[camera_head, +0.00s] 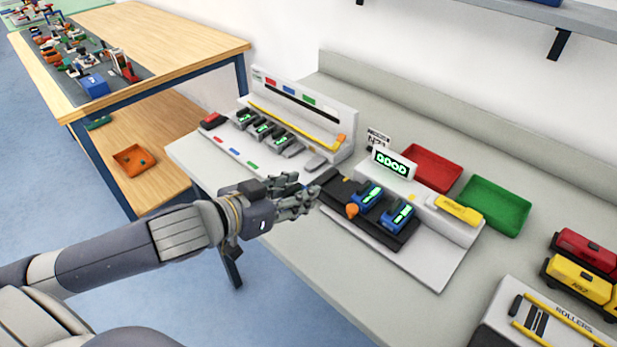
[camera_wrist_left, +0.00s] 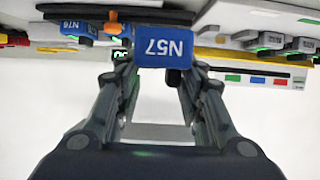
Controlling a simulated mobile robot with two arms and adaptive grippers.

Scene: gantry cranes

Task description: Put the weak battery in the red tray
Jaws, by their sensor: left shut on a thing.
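The gripper is at the left front of the dark tester bay (camera_head: 335,188). Two blue batteries with green displays, a left one (camera_head: 368,194) and a right one (camera_head: 398,215), sit in the bay. An orange knob (camera_head: 352,210) is at its front. The lit sign (camera_head: 391,163) seems to read GOOD. The red tray (camera_head: 432,168) looks empty behind the tester. My right gripper is out of view.
A green tray (camera_head: 495,206) lies right of the red tray. A yellow block (camera_head: 458,209) lies on the tester's top. A rack (camera_head: 300,108) with several dark green-lit units stands left.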

